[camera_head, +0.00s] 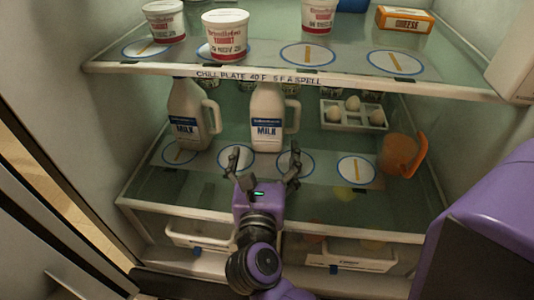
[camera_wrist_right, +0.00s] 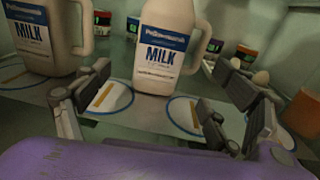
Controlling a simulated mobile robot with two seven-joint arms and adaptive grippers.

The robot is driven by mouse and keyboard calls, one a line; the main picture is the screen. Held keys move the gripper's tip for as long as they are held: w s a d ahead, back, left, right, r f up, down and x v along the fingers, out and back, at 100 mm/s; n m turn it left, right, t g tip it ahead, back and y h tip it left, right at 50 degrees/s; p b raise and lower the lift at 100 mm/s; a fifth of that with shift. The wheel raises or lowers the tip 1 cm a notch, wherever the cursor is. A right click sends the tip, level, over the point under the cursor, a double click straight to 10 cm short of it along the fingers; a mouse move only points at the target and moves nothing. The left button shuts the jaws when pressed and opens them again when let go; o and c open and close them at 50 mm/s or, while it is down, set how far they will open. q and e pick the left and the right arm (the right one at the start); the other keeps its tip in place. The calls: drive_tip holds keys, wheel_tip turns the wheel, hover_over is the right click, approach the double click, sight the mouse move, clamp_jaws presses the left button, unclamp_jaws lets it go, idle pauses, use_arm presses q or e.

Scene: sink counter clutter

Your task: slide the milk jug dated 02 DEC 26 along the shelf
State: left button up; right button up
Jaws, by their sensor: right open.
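Two white milk jugs with blue labels stand upright on the lower glass shelf (camera_head: 310,190). The left jug (camera_head: 190,115) is farther from my gripper. The middle jug (camera_head: 267,118) stands just beyond my right gripper (camera_head: 263,172), with its handle to the right; it also shows in the right wrist view (camera_wrist_right: 165,50). The dates on both jugs are too small to read. My right gripper is open, its fingers (camera_wrist_right: 155,105) spread to either side in front of the middle jug, apart from it and empty. My left gripper is not in view.
Blue-ringed circles mark the shelf; the right one (camera_head: 356,170) is bare. An egg tray (camera_head: 340,116) and an orange pitcher (camera_head: 402,155) stand at the right. Yogurt tubs (camera_head: 225,34) and a cheese box (camera_head: 404,19) sit on the upper shelf, whose front edge (camera_head: 300,78) overhangs.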

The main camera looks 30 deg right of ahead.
sight(267, 133)
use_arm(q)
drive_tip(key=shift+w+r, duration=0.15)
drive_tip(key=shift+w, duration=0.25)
use_arm(e)
drive_tip(key=shift+w, duration=0.25)
drive_tip(key=p+x, duration=0.1)
drive_tip(key=x, duration=0.5)
drive_tip(key=shift+r+p, duration=0.1)
drive_tip(key=shift+p, duration=0.25)
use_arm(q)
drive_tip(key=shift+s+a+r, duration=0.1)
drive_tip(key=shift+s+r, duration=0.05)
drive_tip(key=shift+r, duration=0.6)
use_arm(e)
drive_tip(key=shift+w+d, duration=0.45)
drive_tip(key=shift+w, duration=0.1)
